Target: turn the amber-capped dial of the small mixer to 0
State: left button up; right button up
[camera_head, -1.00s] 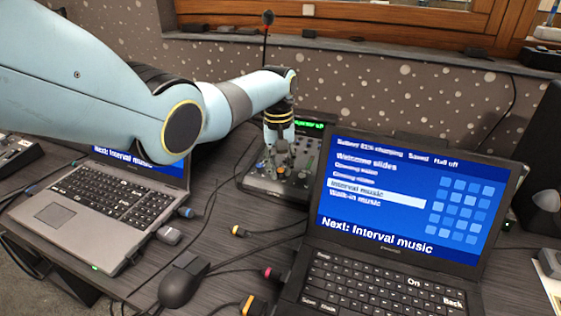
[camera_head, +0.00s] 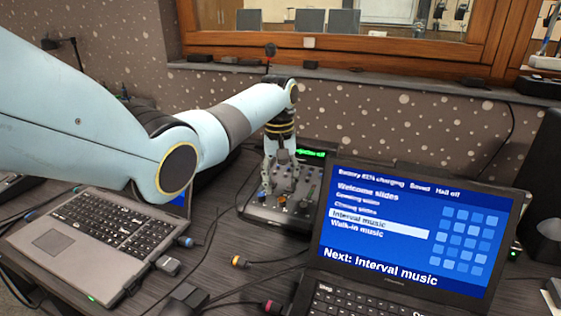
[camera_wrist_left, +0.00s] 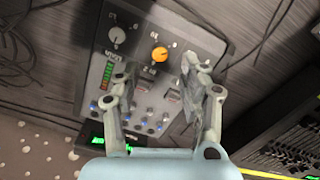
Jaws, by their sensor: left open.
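The small mixer (camera_head: 252,214) stands on the desk between the two laptops, and it fills the middle of the left wrist view (camera_wrist_left: 142,28). Its amber-capped dial (camera_wrist_left: 159,54) shows in the left wrist view just beyond my fingertips, and as a small orange spot in the head view (camera_head: 282,199). A grey dial (camera_wrist_left: 116,35) sits beside it. My left gripper (camera_wrist_left: 154,68) is open over the mixer, with its fingers apart and nothing between them. It points down at the mixer in the head view (camera_head: 280,190). The dial's exact setting cannot be read. My right gripper is not in view.
A laptop with a blue screen (camera_head: 410,230) stands close to the right of the mixer. A grey laptop (camera_head: 100,230) lies open at left. Cables (camera_head: 262,262) cross the desk in front. A window ledge (camera_head: 400,85) runs behind.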

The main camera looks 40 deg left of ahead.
aim_at(280, 198)
pick_arm(q)
notch_tip(280, 198, up, 7)
jog(key=shift+r, duration=0.2)
jog(key=shift+s, duration=0.1)
dwell(0.5)
